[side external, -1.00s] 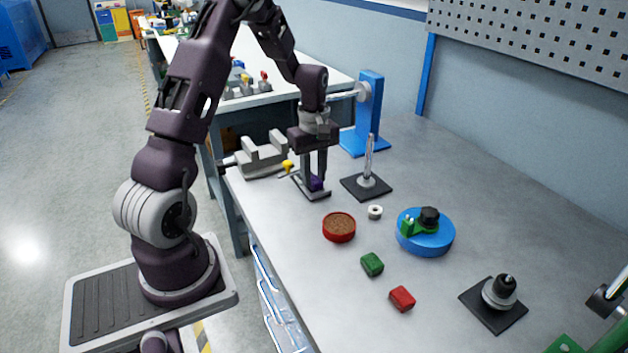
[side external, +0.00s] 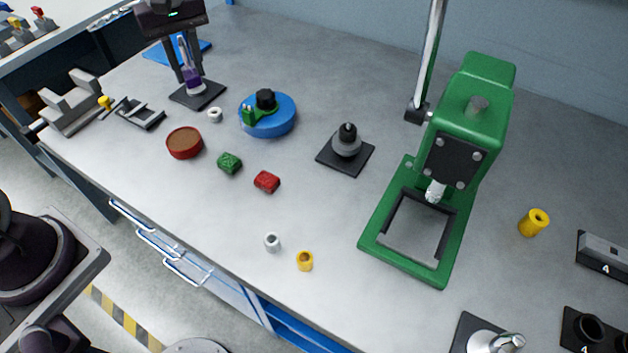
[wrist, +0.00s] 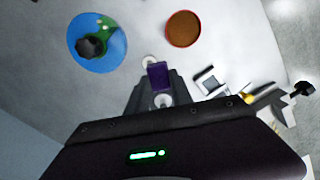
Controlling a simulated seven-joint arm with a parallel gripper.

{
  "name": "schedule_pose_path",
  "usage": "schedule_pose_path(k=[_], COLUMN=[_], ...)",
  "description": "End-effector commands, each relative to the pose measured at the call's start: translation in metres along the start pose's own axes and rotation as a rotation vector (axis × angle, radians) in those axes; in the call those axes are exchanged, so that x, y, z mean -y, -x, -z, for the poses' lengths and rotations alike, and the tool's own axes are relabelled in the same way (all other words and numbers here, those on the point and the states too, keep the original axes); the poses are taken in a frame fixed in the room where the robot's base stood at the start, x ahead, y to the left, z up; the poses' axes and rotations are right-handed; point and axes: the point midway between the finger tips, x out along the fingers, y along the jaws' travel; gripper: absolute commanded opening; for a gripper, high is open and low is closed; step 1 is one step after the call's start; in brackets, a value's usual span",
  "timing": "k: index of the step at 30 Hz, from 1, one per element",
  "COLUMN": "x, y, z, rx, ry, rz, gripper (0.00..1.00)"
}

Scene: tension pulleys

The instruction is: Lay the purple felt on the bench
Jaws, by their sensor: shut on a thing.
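The purple felt (side external: 193,76) is a small dark purple block. My gripper (side external: 184,78) is shut on it, fingers pointing down. In the wrist view the felt (wrist: 158,75) shows between the fingertips (wrist: 160,82). From the side it overlaps the upright post on a black square base (side external: 209,97); whether it touches the post I cannot tell. The bench (side external: 110,165) is a grey top beneath. The small black holder (side external: 138,113), to the left of the gripper, looks empty.
A red tin with brown filling (side external: 184,143), a white ring (side external: 215,115) and a blue disc (side external: 268,114) stand close by. Green (side external: 229,163) and red (side external: 267,182) blocks lie nearer the front. A green press (side external: 440,170) stands right.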

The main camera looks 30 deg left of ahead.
Motion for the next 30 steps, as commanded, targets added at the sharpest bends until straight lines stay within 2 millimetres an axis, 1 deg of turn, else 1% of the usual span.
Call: schedule_pose_path(k=[1,2,3,5,6,7,8,9,12,15,18,20,25,29,30], x=[-0.02,-0.031,-0.045,-0.065,-0.075,-0.082,-0.088,-0.094,-0.102,-0.103,-0.102,-0.101,-0.1,-0.101,-0.101], y=[0.0,-0.001,-0.001,-0.002,-0.002,-0.002,-0.002,-0.003,-0.003,-0.004,-0.004,-0.008,-0.048,-0.07,-0.078], z=[-0.024,-0.039,-0.062,-0.098,-0.124,-0.144,-0.164,-0.189,-0.243,-0.282,-0.304,-0.311,-0.313,-0.313,-0.313], rx=[-0.001,-0.001,0.0,-0.001,0.0,0.0,0.0,0.0,-0.001,-0.001,0.0,0.0,0.003,0.002,0.002], ry=[-0.097,-0.159,-0.246,-0.379,-0.469,-0.536,-0.6,-0.682,-0.855,-0.977,-1.046,-1.067,-1.074,-1.073,-1.073], rz=[-0.001,-0.001,-0.001,-0.001,-0.001,-0.001,-0.001,0.0,-0.001,-0.001,0.0,0.001,0.005,0.003,0.003], gripper=[0.0,0.0,0.0,0.0,0.0,0.0,0.0,0.0,0.0,0.0,0.0,0.0,0.0,0.0,0.0])
